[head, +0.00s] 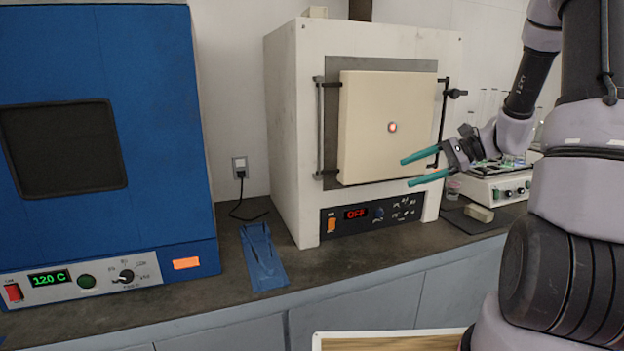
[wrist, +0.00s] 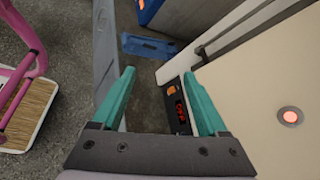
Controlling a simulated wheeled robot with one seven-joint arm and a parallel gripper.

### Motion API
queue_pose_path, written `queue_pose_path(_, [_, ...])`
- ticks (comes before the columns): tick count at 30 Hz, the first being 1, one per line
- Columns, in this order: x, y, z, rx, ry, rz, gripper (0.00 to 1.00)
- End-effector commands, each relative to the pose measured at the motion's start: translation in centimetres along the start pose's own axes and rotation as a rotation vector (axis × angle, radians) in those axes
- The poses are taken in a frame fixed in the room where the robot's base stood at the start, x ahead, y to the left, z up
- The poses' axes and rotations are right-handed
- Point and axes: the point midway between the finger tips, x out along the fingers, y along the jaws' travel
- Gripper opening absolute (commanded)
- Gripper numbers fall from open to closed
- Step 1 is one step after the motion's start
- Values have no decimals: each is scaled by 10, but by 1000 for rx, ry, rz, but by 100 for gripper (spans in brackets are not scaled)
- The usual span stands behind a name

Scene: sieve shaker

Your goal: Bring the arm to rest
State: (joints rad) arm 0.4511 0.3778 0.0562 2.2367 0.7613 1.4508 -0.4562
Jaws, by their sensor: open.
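My gripper (head: 418,169) has two teal fingers. In the head view it is in front of the right part of the furnace door, pointing left, with the fingers apart and nothing between them. It also shows in the wrist view (wrist: 160,95), open and empty above the counter's front edge. My arm comes in from the right side of the head view. The white furnace (head: 290,130) has a closed cream door (head: 370,110) with a glowing round port. Its panel display reads OFF.
A blue oven (head: 150,190) showing 120 C stands left. A blue holder (head: 262,258) lies on the counter (head: 330,262) between oven and furnace. A white device (head: 495,188) with glassware and a small block (head: 479,212) stand right. A pink-framed item (wrist: 30,60) stands on the floor.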

Motion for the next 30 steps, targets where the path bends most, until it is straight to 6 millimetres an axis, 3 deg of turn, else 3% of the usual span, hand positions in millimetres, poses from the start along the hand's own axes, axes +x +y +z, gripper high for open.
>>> queue_pose_path(1, [-1, 3, 22, -67, 35, 53, 76])
queue_pose_path(6, [-11, 23, 77, -269, 169, 221, 76])
queue_pose_path(15, [-46, 58, 150, -645, 458, 404, 76])
queue_pose_path(24, [-90, 79, 199, -983, 744, 428, 76])
queue_pose_path(30, [-105, 83, 212, -1080, 832, 412, 76])
